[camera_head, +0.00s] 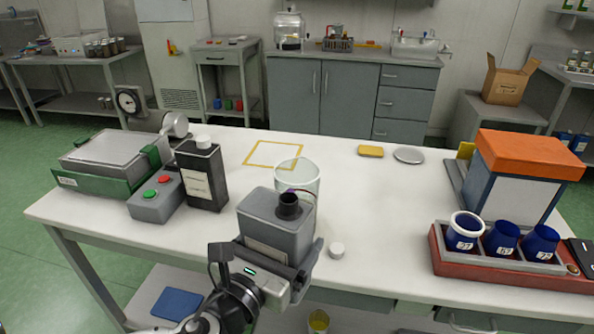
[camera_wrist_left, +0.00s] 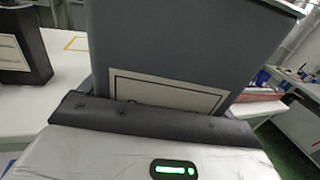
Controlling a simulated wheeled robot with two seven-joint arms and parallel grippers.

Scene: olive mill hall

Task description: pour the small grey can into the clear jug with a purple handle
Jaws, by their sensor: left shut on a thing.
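The small grey can (camera_head: 268,222) is a boxy grey container with a dark open spout on top and a pale label on its side. My left gripper (camera_head: 283,262) is shut on the can's lower part and holds it roughly upright. The can fills much of the left wrist view (camera_wrist_left: 185,50), above the gripper body. The clear jug (camera_head: 297,176) stands on the white table just behind the can. The can hides its lower part, and only a bit of its purple handle shows. My right gripper is not in view.
A black bottle (camera_head: 202,174), a button box (camera_head: 155,196) and a green-grey device (camera_head: 110,163) stand to the left. A red rack (camera_head: 510,267) with blue cups stands right. The table's middle right is clear.

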